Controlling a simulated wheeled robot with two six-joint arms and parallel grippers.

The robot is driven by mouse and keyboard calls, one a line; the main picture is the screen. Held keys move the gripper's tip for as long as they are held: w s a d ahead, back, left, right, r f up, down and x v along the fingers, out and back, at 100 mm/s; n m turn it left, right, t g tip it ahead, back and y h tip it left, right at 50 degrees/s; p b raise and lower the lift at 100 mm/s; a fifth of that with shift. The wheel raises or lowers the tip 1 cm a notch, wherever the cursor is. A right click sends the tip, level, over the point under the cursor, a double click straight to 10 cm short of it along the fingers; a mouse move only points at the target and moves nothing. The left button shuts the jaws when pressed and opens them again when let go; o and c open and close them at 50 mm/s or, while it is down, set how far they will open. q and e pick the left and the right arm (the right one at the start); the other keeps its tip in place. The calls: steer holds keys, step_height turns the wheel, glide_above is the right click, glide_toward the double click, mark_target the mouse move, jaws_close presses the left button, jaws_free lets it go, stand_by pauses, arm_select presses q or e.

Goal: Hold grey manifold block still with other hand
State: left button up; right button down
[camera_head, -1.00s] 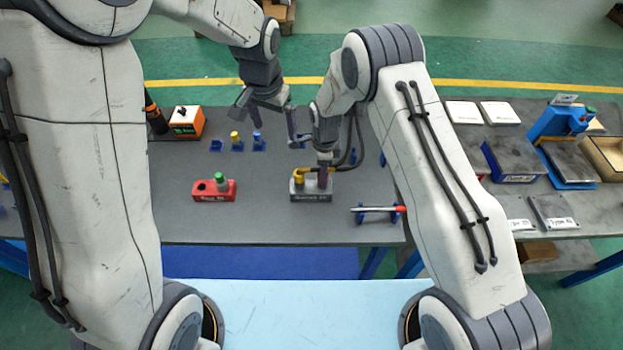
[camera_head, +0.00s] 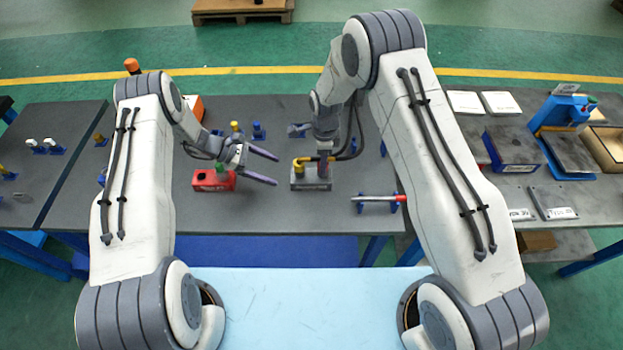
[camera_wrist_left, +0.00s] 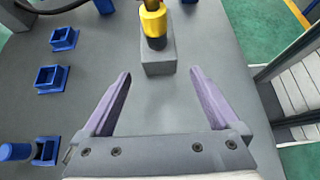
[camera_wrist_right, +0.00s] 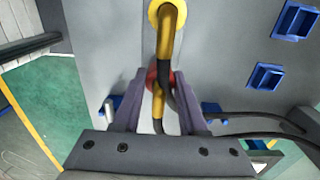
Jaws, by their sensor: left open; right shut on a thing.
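The grey manifold block (camera_head: 311,184) stands on the dark table, with a yellow fitting (camera_head: 298,164) upright on its left part. In the left wrist view the block (camera_wrist_left: 158,62) lies just beyond the fingertips, with the yellow fitting (camera_wrist_left: 153,22) on it. My left gripper (camera_head: 276,168) is open and empty, its fingers on the block's left side, pointing at it and apart from it. My right gripper (camera_wrist_right: 159,78) is above the block's right part, shut on a bent yellow-and-black hose (camera_wrist_right: 168,48). Its fingers partly hide the hose's held end.
A silver rod with a red end (camera_head: 378,198) lies on a blue stand at the right. Blue sockets (camera_wrist_right: 265,76) stand behind. The table front between the blocks is clear.

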mark_target(294, 178)
arm_select(q)
steer(key=shift+x, duration=4.55)
steer(key=shift+w, duration=0.1)
jaws_close()
steer(key=shift+a, duration=0.1)
